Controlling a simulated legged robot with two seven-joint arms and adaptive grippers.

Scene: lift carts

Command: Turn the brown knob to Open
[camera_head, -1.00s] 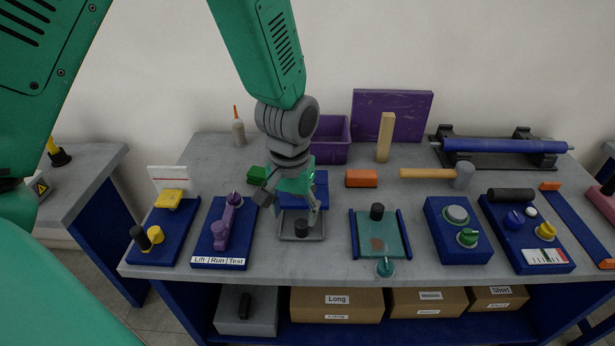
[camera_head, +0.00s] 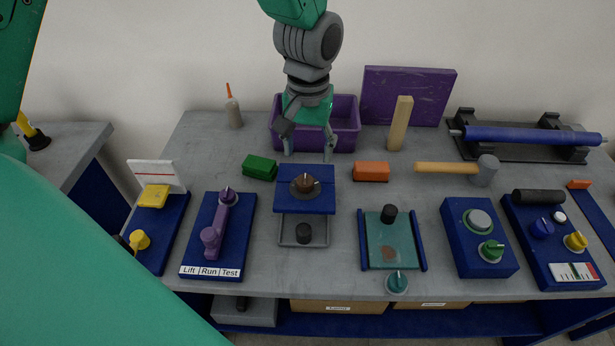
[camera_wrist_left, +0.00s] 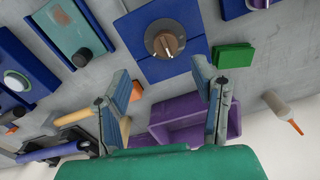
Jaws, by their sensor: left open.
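The brown knob (camera_head: 304,183) sits on a dark round base on top of a blue box (camera_head: 318,201) in the middle of the table. It also shows in the left wrist view (camera_wrist_left: 165,42), with a pale pointer mark on it. My left gripper (camera_head: 308,154) is open and empty, behind the blue box and in front of the purple bin. In the left wrist view the two fingers (camera_wrist_left: 165,92) are spread apart, with the knob beyond them and not touched. Any label for Open cannot be made out. My right gripper is not in view.
A green block (camera_head: 259,167) and an orange block (camera_head: 371,171) lie either side of the blue box. The purple bin (camera_head: 346,139) stands behind the gripper. A hammer (camera_head: 447,168) lies to the right.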

